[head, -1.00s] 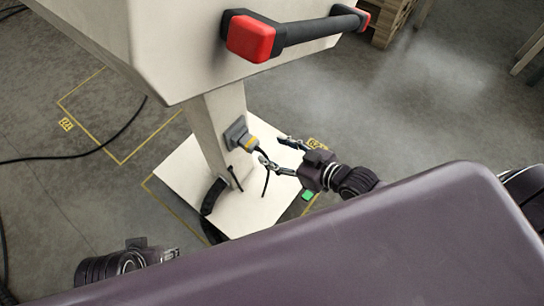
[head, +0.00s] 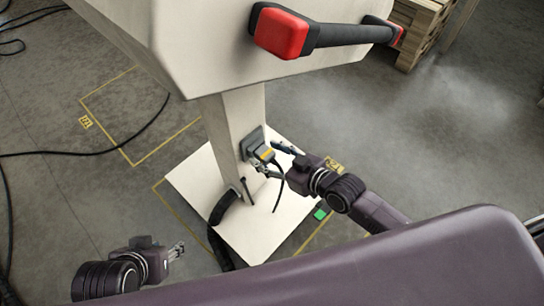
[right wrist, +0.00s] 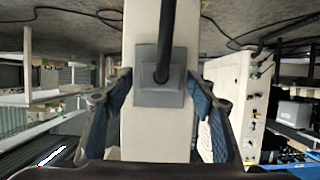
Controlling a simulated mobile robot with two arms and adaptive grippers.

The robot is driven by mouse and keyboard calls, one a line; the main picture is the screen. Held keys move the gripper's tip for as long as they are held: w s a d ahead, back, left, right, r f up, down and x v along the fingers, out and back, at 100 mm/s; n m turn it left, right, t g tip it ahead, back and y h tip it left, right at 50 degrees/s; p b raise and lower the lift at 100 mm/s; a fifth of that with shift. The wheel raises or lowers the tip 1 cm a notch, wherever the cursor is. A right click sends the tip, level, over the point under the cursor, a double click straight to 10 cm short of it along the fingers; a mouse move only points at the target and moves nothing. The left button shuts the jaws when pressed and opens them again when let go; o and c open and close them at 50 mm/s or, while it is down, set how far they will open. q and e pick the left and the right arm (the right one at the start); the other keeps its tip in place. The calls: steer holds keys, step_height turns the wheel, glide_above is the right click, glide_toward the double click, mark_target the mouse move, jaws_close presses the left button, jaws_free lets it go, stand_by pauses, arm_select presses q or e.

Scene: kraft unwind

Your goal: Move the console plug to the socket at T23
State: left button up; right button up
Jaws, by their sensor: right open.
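The console plug (head: 264,153), grey with a yellow band, sits at a grey socket housing (head: 251,141) on the console's pale column (head: 228,125). Its black cable (head: 279,190) hangs down beside the column. My right gripper (head: 275,157) is open at the plug, its fingers on either side. In the right wrist view a grey block (right wrist: 158,97) with a black cable (right wrist: 165,40) stands between the two open fingers (right wrist: 160,110), with gaps on both sides. My left gripper (head: 178,250) is low at the left, away from the plug; its opening is unclear.
The console's handle (head: 340,35) with red ends overhangs the column. The base plate (head: 265,225) lies on the floor. Yellow outlines and small labels (head: 86,122) mark the floor; their text is unreadable. A black cable (head: 80,153) crosses at left. A wooden pallet (head: 418,30) is far right.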

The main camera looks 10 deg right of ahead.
mark_target(275, 163)
jaws_close()
stand_by(0.7)
arm_select(q)
steer(key=shift+s, duration=0.1)
